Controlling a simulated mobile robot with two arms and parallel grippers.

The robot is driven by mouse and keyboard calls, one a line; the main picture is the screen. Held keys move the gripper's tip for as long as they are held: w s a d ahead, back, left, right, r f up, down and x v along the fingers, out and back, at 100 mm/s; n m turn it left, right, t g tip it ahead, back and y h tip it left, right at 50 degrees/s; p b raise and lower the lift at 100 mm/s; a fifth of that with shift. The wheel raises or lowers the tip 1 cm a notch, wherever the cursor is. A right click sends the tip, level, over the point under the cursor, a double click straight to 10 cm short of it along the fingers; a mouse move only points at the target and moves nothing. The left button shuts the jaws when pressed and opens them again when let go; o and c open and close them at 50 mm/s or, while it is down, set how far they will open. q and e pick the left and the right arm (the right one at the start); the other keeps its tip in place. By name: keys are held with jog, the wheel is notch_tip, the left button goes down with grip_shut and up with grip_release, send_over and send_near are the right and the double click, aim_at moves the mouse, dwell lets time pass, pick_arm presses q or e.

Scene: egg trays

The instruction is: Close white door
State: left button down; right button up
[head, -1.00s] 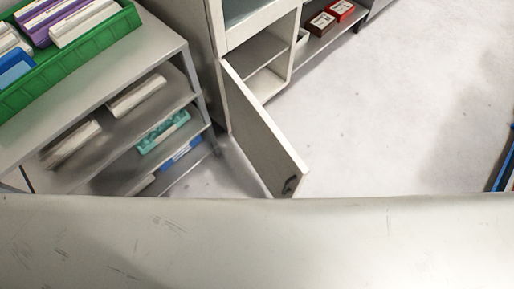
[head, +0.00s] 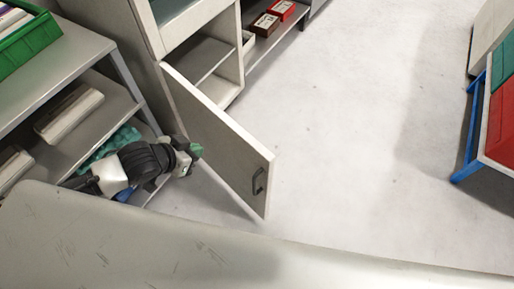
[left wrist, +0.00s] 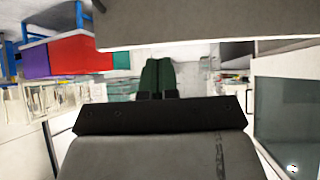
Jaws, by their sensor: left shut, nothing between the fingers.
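The white door (head: 222,150) of the white cabinet (head: 150,32) stands wide open in the head view, swung out over the floor. Its dark handle (head: 258,181) is near the free end. My left gripper (head: 196,151) is left of the door, close to its left face; I cannot tell whether it touches. Its green fingers are shut and empty, and they also show in the left wrist view (left wrist: 158,78). The cabinet's lower compartment (head: 208,62) is open to view. My right gripper is not in view.
A grey shelf unit (head: 85,45) with egg trays stands left, under and beside my left arm. A green crate (head: 30,42) sits on top. A blue-framed rack (head: 466,150) stands right. The floor (head: 350,130) right of the door is clear.

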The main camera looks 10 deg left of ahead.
pick_arm(q)
jog(key=d, duration=0.1)
send_near(241, 139)
jog(key=x, duration=0.6)
jog(key=shift+s+a+f, duration=0.1)
jog(key=shift+s+f, duration=0.05)
jog(key=shift+f, duration=0.05)
jog(key=shift+w+d, duration=0.2)
jog(key=shift+w, duration=0.1)
